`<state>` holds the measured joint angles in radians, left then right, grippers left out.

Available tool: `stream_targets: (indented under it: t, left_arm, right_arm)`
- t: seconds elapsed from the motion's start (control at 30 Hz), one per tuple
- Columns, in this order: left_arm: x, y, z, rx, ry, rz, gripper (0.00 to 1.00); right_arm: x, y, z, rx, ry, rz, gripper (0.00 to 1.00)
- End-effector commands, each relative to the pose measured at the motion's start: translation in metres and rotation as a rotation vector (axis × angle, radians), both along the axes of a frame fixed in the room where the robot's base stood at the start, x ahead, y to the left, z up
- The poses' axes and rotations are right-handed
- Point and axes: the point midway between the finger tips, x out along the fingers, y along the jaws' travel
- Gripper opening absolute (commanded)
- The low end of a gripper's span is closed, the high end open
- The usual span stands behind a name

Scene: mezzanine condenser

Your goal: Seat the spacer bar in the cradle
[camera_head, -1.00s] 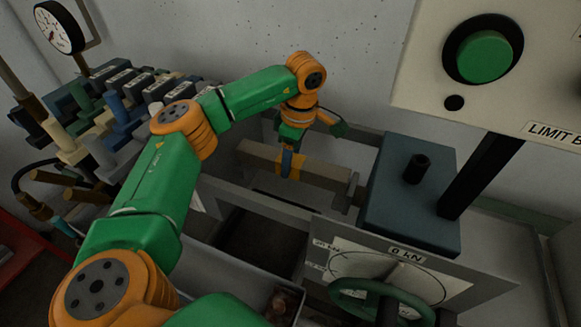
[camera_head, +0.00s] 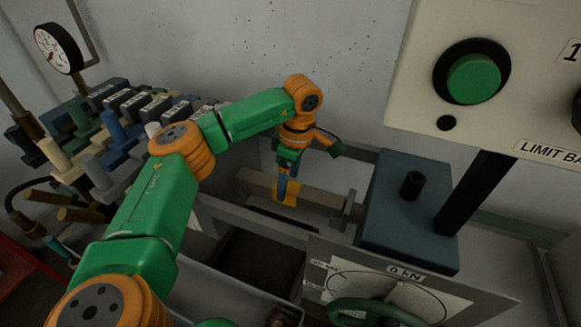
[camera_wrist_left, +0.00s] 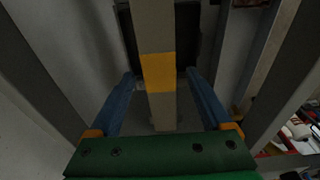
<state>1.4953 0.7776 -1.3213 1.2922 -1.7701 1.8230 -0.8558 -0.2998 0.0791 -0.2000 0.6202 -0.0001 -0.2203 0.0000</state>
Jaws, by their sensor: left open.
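The spacer bar (camera_head: 325,198) is a long beige-brown bar with a yellow band. It lies across the grey metal frame, its right end by a small grey upright bracket (camera_head: 350,205). My left gripper (camera_head: 284,190) is over the bar at the band, fingers pointing down. In the left wrist view the spacer bar (camera_wrist_left: 156,30) runs between the two blue fingers of my left gripper (camera_wrist_left: 158,76), with a gap on each side. The gripper is open. I cannot clearly make out the cradle or whether the bar rests fully in it. My right gripper is not in view.
A dark blue block (camera_head: 400,220) with a black peg stands right of the bar. A panel with a green button (camera_head: 474,79) overhangs at upper right. A green handwheel (camera_head: 375,310) and dial are in front. Valve blocks (camera_head: 120,120) crowd the left.

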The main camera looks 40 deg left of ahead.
Motion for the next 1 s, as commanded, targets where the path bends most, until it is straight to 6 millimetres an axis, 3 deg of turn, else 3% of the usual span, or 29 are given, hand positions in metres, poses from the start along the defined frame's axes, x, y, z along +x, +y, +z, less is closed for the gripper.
stream_targets:
  t: [0.17, 0.3, 0.37, 1.0]
  left_arm:
    - [0.002, -0.006, 0.045, -0.002, -0.006, -0.001, 0.82]
    - [0.003, -0.009, 0.081, 0.001, -0.004, 0.001, 0.82]
    - [0.003, -0.01, 0.088, 0.0, -0.002, 0.001, 0.82]
    - [0.003, -0.011, 0.091, 0.0, 0.0, 0.001, 0.82]
  right_arm:
    - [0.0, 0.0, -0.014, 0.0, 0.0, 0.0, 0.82]
    - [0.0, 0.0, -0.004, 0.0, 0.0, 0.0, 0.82]
    - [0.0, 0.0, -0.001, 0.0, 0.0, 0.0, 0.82]
    - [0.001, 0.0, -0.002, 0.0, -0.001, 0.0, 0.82]
